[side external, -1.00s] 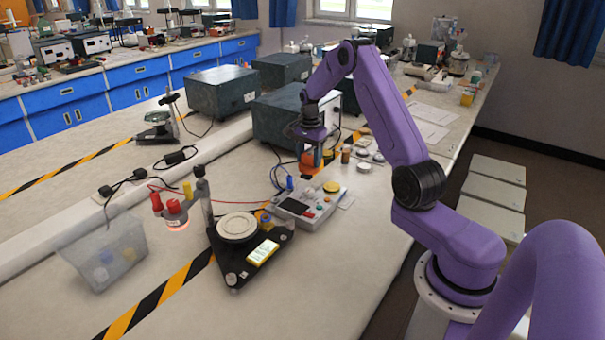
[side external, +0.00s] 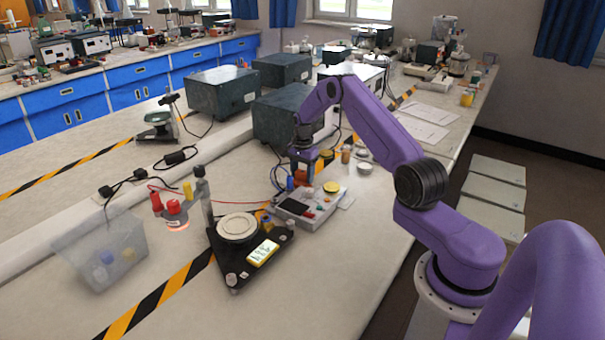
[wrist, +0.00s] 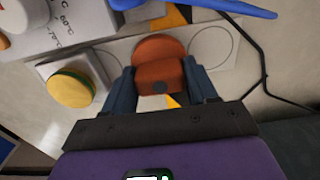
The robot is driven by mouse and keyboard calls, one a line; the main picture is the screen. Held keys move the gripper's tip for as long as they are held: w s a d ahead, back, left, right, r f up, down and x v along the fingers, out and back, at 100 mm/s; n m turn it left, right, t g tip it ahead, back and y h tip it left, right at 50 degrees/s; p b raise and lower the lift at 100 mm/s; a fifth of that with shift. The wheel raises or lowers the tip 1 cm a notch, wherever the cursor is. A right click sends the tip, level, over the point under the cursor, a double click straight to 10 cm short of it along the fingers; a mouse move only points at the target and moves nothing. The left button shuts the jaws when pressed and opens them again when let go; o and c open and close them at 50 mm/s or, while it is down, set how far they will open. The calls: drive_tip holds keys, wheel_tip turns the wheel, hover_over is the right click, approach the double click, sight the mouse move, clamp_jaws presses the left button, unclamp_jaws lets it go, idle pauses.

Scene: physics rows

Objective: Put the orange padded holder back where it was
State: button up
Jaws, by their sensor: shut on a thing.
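The orange padded holder (wrist: 160,62) is between the two fingers of my gripper (wrist: 163,88) in the wrist view, and the fingers are shut on it. It has a rounded orange-brown top and a block-like near side with a dark round spot. Below it is a pale strip (wrist: 122,50) with outlined circles on both sides of the holder. I cannot tell whether the holder touches the strip. In the side view my gripper (side external: 303,178) is low over the bench, behind the grey instrument box, and the holder is mostly hidden there.
A yellow-topped round piece (wrist: 71,88) sits left of the holder. A blue object (wrist: 225,8) and a black cable (wrist: 262,60) lie to the right. In the side view, the grey instrument box (side external: 322,212) is in front and a dark cabinet (side external: 275,118) behind.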

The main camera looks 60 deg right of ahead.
drive_tip(key=shift+f, duration=0.1)
drive_tip(key=o, duration=1.1)
drive_tip(key=shift+c, duration=0.2)
